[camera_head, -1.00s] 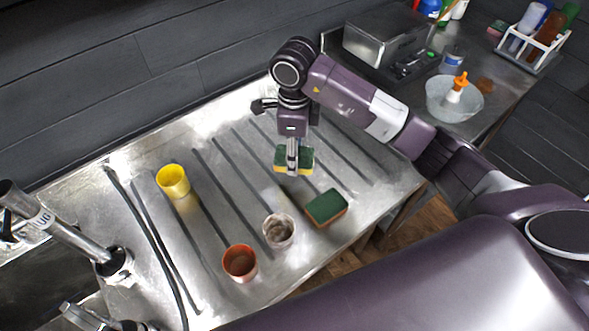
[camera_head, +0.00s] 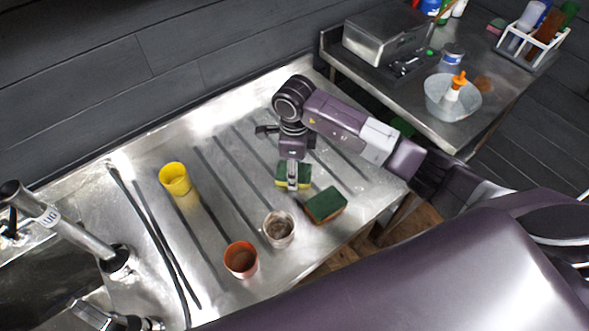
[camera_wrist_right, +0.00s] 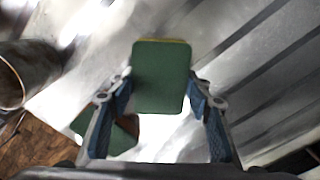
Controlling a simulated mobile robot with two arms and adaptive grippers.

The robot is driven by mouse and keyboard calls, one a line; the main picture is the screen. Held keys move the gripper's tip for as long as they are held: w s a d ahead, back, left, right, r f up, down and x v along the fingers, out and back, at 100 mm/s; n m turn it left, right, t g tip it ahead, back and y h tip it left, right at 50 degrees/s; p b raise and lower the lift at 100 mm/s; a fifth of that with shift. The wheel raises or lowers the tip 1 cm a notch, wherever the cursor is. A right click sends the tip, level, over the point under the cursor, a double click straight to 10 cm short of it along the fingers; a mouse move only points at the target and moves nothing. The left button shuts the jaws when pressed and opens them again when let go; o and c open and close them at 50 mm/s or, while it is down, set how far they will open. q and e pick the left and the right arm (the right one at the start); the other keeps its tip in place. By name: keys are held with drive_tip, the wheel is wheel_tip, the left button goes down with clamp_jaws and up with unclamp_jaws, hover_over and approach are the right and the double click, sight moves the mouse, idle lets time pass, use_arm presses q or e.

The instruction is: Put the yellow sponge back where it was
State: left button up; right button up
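The yellow sponge (camera_head: 281,182) has a green top and a yellow lower layer. My right gripper (camera_head: 292,182) points down over the ribbed metal drainboard and is shut on it. In the right wrist view the sponge's green face (camera_wrist_right: 161,77) sits between the two fingertips (camera_wrist_right: 160,82), with a thin yellow edge at its far side. I cannot tell whether it touches the drainboard. A second sponge (camera_head: 325,205), green on top with an orange-brown side, lies just to its lower right; it is partly hidden by a finger in the wrist view (camera_wrist_right: 120,136). My left gripper is not in view.
A yellow cup (camera_head: 174,179), a clear cup with brown contents (camera_head: 278,229) and an orange cup (camera_head: 241,259) stand on the drainboard (camera_head: 215,215). A sink tap (camera_head: 75,238) is at left. A side table at right holds a metal box (camera_head: 385,42) and a bowl (camera_head: 436,98) with a bottle.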

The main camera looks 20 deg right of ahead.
drive_tip(key=o, duration=0.4)
drive_tip(key=shift+r, duration=0.25)
drive_tip(key=shift+w+r, duration=0.1)
drive_tip(key=shift+r, duration=0.2)
drive_tip(key=shift+r+b, duration=1.55)
drive_tip(key=shift+r, duration=4.1)
drive_tip(key=shift+f, duration=0.1)
